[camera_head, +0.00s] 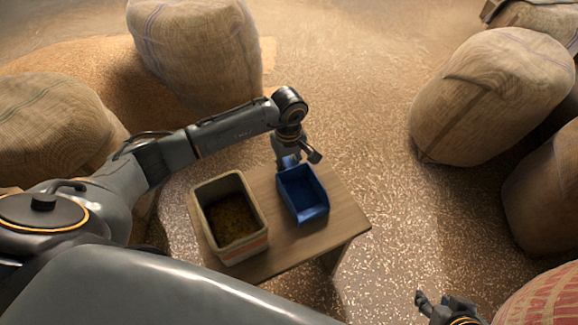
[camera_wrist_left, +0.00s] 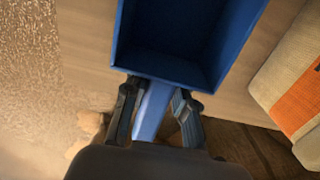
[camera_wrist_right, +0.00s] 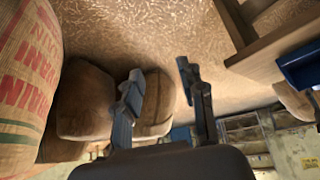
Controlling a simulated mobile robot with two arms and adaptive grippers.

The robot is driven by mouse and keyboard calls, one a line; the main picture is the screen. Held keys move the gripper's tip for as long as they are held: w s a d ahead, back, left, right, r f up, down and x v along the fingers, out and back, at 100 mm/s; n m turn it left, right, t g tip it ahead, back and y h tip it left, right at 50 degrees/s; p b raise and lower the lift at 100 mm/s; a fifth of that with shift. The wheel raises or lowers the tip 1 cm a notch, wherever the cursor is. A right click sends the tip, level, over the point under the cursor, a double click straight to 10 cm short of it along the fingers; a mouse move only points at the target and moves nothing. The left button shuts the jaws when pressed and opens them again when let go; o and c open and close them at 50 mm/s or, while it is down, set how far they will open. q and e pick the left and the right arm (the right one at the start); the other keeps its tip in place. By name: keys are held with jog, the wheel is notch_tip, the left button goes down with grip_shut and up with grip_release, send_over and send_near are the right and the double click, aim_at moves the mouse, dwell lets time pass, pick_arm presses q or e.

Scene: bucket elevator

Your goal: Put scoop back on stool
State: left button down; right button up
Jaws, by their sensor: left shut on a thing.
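The blue scoop (camera_head: 304,197) is on or just above the right part of the wooden stool (camera_head: 345,215) in the head view; I cannot tell whether it touches the top. Its tray opens upward and its handle points to the far side. My left gripper (camera_head: 289,160) is shut on that handle. In the left wrist view the handle (camera_wrist_left: 152,108) is between the two fingers (camera_wrist_left: 155,115), with the empty scoop tray (camera_wrist_left: 180,66) beyond. My right gripper (camera_head: 447,300) is open and empty, off to the right of the stool; its fingers (camera_wrist_right: 160,85) stand apart in the right wrist view.
A rectangular bin (camera_head: 262,243) with dark grain stands on the stool left of the scoop. Full burlap sacks (camera_head: 195,55) stand behind, at left and at right (camera_head: 490,95).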

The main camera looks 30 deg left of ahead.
pick_arm(q)
jog(key=c, duration=1.1)
grip_release()
jog(key=shift+r, duration=0.1)
notch_tip(320, 180, up, 6)
jog(key=shift+w+f+p, duration=0.1)
jog(key=shift+f+p, duration=0.1)
jog(key=shift+p, duration=0.6)
notch_tip(320, 180, up, 6)
jog(key=shift+a+r+p, duration=0.1)
jog(key=shift+r+p, duration=0.15)
jog(key=shift+p, duration=0.25)
pick_arm(e)
jog(key=s+g, duration=0.1)
jog(key=s, duration=0.1)
jog(key=s+d+g, duration=0.1)
jog(key=s, duration=0.2)
jog(key=shift+d+r+g+h, duration=0.2)
jog(key=shift+g+h, duration=0.1)
